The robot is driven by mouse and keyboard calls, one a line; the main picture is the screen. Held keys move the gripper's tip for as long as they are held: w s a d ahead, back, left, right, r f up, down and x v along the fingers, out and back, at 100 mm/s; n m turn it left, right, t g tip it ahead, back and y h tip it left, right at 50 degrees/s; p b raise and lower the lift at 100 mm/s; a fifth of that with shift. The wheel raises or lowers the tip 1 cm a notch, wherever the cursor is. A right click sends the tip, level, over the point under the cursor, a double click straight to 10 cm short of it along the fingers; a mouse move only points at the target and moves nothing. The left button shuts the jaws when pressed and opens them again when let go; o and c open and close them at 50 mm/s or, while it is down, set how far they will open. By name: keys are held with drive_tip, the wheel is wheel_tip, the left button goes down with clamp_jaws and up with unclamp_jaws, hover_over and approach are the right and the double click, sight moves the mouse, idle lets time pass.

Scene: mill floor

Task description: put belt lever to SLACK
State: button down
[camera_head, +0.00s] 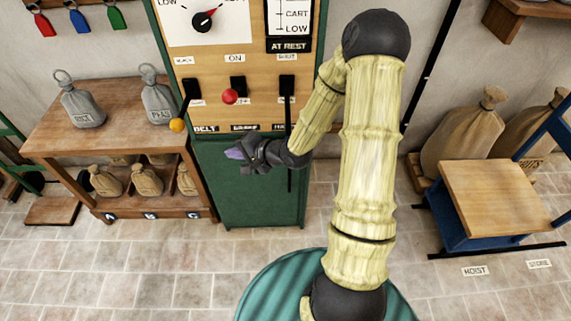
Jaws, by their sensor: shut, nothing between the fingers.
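The belt lever (186,107) sticks out at the left of the wooden control panel (262,115), above the BELT label (205,128). Its orange knob (177,125) is down, at the lower end of the lever. A small label, hard to read, sits above its slot at the top. My gripper (236,153) is shut and empty, with purple fingertips pointing left. It is in front of the green cabinet, right of and below the orange knob, apart from it in the picture.
A wooden bench (95,125) with grey weights and small sacks stands left. Large sacks (460,135) and a blue-framed seat (495,195) are right.

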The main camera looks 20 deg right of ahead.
drive_tip(key=s+d+r+n+g+h+p, duration=0.3)
drive_tip(key=s+r+n+h, duration=0.1)
drive_tip(key=s+r, duration=0.3)
drive_tip(key=s+d+r+n+g+h+p, duration=0.3)
drive_tip(key=s+r+n, duration=0.3)
drive_tip(key=s+r, duration=0.2)
drive_tip(key=shift+s+d+g+h, duration=0.35)
drive_tip(key=shift+s+h, duration=0.35)
drive_tip(key=shift+s, duration=0.55)
